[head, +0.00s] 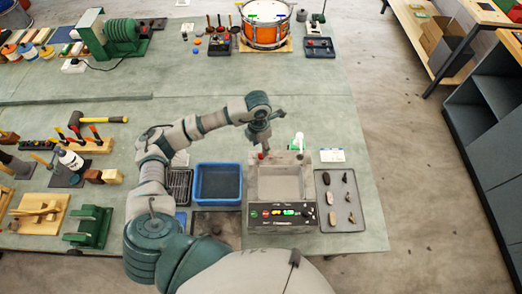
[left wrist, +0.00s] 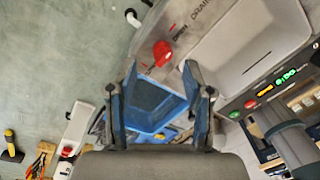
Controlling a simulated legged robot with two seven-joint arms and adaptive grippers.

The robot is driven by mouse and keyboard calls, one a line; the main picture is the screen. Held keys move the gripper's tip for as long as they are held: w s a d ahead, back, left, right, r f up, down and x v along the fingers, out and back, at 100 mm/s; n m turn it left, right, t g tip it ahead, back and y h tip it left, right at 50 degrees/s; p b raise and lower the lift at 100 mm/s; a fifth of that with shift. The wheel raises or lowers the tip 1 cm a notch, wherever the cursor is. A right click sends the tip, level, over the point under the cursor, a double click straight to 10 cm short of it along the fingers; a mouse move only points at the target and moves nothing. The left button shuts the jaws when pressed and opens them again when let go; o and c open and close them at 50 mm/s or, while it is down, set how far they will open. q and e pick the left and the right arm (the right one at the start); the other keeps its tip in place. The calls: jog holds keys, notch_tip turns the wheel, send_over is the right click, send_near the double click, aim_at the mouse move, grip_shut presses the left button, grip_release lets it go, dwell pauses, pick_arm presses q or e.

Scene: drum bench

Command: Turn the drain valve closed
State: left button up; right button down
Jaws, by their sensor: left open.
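The drain valve is a small red knob (left wrist: 162,52) on the grey top of a basin machine (left wrist: 205,35), beside printed lettering that reads DRAIN and OPEN. In the head view the red knob (head: 261,155) is at the machine's back left corner. My left gripper (head: 262,141) is above and just behind it, pointing down. In the left wrist view the left gripper (left wrist: 159,70) is open, with the knob just beyond and between its fingertips, apart from them. I cannot tell the knob's exact angle. My right gripper is not in view.
A blue tub (head: 218,184) stands left of the machine, and a dark tray with several stones (head: 340,202) lies to its right. A white bottle (head: 298,142) stands behind the machine. The lit control panel (head: 283,212) is at the front.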

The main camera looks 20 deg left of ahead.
pick_arm(q)
jog(key=shift+s+d+f, duration=0.1)
jog(key=shift+d+f, duration=0.05)
jog(key=shift+f, duration=0.85)
jog(key=shift+s+d+f, duration=0.1)
jog(key=shift+f, duration=0.9)
grip_shut()
